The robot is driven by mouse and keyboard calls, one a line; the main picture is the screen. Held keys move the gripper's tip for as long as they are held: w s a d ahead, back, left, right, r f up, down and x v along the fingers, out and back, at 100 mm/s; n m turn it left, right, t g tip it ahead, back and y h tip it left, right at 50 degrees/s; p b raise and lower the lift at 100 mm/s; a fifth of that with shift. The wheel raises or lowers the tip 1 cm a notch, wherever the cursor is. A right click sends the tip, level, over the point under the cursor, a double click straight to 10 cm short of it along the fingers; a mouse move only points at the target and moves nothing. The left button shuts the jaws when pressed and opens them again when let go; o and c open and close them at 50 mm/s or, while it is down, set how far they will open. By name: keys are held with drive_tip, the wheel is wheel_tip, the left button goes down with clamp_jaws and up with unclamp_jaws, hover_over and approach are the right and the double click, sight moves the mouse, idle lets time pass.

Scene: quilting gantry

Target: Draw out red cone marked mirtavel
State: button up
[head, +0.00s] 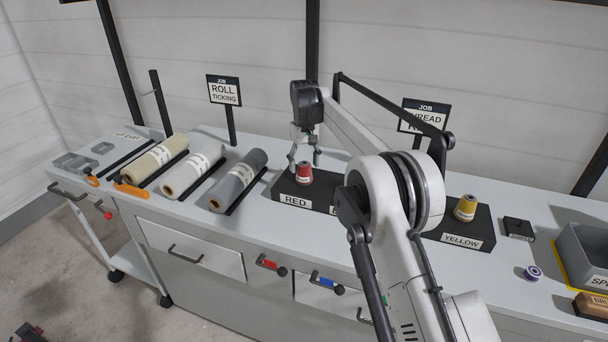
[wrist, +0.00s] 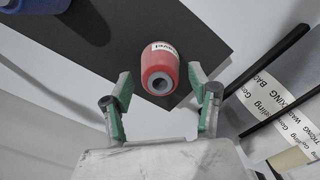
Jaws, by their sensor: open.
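The red cone (head: 304,172) stands on the dark block with the RED label (head: 296,200). In the wrist view the red cone (wrist: 159,70) shows a white label with partly readable letters ending in "avel". My gripper (head: 304,165) is directly over the block with its fingers pointing down around or beside the cone. In the wrist view my gripper (wrist: 159,85) is open, with one green finger on each side of the cone and visible gaps between. The cone is not held.
A yellow cone (head: 465,207) stands on the block's YELLOW end. Rolls of fabric, the nearest grey (head: 235,180), lie left of the block. A blue object (wrist: 38,14) shows in the wrist view corner. A grey bin (head: 585,255) stands at right. My arm hides the block's middle.

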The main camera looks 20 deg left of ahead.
drive_tip(key=c, duration=1.3)
drive_tip(key=shift+r, duration=0.4)
drive_tip(key=shift+r+p, duration=1.55)
drive_tip(key=shift+r, duration=1)
